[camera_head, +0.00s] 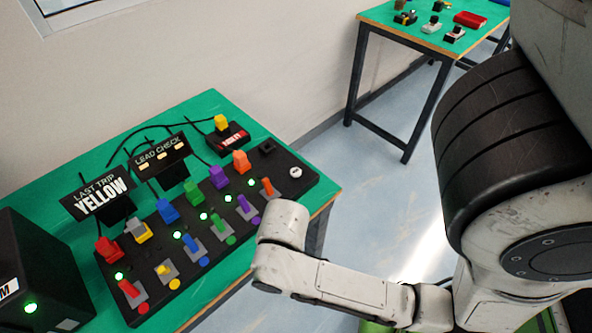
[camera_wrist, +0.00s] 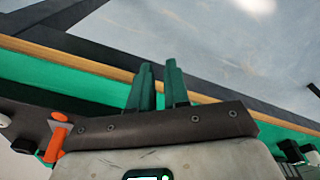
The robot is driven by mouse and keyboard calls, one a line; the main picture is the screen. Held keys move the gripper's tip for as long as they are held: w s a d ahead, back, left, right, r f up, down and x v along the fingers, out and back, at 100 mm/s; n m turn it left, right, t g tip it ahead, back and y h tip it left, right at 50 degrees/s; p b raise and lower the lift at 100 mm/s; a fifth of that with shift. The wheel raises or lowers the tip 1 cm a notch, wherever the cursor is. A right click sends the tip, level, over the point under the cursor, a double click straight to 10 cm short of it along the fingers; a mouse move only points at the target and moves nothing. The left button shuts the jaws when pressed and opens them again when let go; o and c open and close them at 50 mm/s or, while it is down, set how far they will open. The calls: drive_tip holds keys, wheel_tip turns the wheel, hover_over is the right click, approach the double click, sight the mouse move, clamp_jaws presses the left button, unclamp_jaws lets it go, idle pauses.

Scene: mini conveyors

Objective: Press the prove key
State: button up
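The black control panel (camera_head: 312,178) lies on the green table and bears several coloured clips and small levers with green lamps. In the wrist view an orange lever (camera_wrist: 58,135) and part of a white round piece (camera_wrist: 5,120) show at the left edge. My gripper (camera_wrist: 159,68) has two dark green fingers with a narrow gap between them and nothing held. In the head view its fingers are hidden; my pale wrist is at the panel's right front.
Signs reading "LAST TRIP YELLOW" (camera_head: 101,196) and "LEAD CHECK" (camera_head: 159,156) stand behind the panel. A black case (camera_head: 38,270) stands at left. A second green table (camera_head: 385,15) is farther off; open floor lies between.

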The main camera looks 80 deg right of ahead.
clamp_jaws()
idle(0.3)
idle(0.7)
